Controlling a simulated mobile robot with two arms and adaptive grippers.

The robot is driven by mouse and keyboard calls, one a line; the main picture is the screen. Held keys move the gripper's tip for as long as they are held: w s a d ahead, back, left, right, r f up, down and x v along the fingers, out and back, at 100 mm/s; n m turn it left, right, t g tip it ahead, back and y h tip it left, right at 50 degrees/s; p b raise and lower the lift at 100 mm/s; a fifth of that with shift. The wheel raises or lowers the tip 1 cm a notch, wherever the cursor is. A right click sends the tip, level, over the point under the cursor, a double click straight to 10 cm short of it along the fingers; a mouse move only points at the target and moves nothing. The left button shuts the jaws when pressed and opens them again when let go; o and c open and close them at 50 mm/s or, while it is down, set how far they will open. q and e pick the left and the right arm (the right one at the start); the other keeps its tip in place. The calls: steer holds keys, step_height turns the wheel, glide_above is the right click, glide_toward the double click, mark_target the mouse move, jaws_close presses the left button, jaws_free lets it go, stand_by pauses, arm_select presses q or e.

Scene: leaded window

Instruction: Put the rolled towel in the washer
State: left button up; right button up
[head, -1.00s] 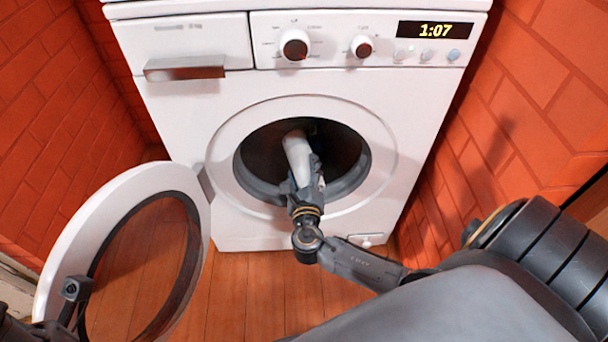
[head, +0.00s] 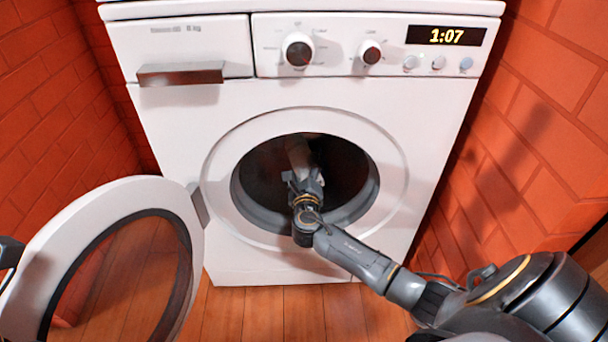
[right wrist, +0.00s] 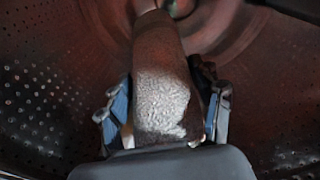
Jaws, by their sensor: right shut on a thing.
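The white washer (head: 180,125) stands ahead with its round door (head: 130,190) swung open to the left. My right gripper (head: 305,178) is inside the door opening, shut on the rolled towel (head: 298,152). The towel points away from me into the dark drum (head: 345,170). In the right wrist view the towel (right wrist: 160,95) lies between the two fingers of my right gripper (right wrist: 163,115), with the perforated drum wall (right wrist: 50,95) around it. The towel's far end reaches toward the back of the drum. At the left edge of the head view, a small dark part of my left arm or gripper shows by the door; its fingers cannot be made out.
Orange brick walls stand close on the left (head: 55,110) and right (head: 545,120). The wooden floor (head: 260,310) is clear in front of the washer. The open door takes up the lower left. A drawer handle, knobs and a 1:07 display (head: 445,36) are above the opening.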

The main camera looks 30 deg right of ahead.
steer(key=shift+w+d+f, duration=0.2)
steer(key=shift+w+f, duration=0.1)
steer(key=shift+f, duration=0.15)
steer(key=o, duration=1.3)
steer(key=v, duration=1.2)
